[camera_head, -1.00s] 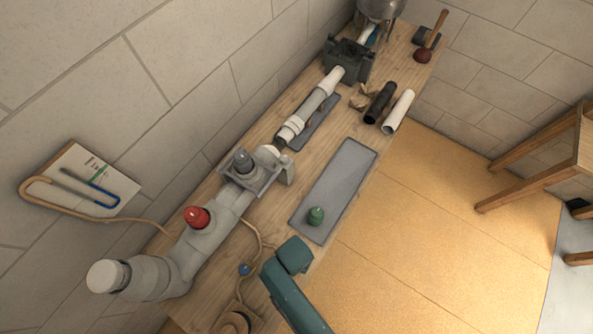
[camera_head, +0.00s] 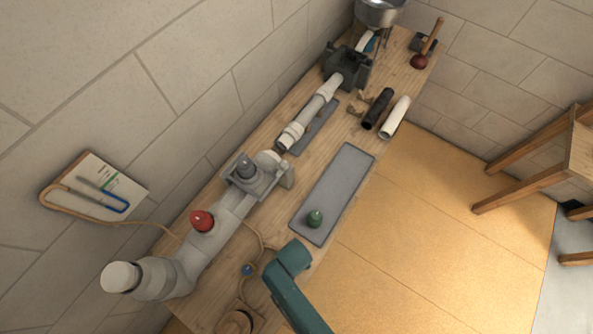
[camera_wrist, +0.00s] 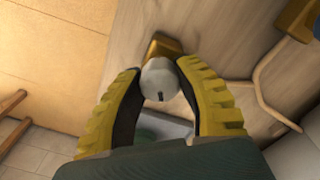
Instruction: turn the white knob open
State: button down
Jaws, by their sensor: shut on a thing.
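The white knob (camera_wrist: 158,78) is round, with a short dark mark on its face, and shows in the middle of the wrist view. A brass-coloured body (camera_wrist: 165,46) shows just beyond it. My gripper (camera_wrist: 160,70) has its two yellow ribbed fingers on either side of the knob and is shut on it. The fingers hide part of the knob's sides. How far the knob is turned cannot be read. I cannot make out the knob or my fingertips in the head view, where my teal arm comes in at the bottom.
A grey mat (camera_head: 345,185) with a green cone-shaped thing (camera_head: 315,218) lies on the wooden bench (camera_head: 285,188). A thin hose (camera_wrist: 262,90) lies right of the fingers in the wrist view.

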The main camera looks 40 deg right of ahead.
jog(key=n+p, duration=0.2)
jog(key=n, duration=0.4)
jog(key=shift+p, duration=0.35)
jog(key=n+p, duration=0.1)
jog(key=n, duration=0.5)
jog(key=shift+f, duration=0.1)
jog(key=c, duration=0.6)
grip_release()
jog(key=shift+c, duration=0.2)
notch_tip(320, 180, up, 12)
jog(key=shift+a, duration=0.1)
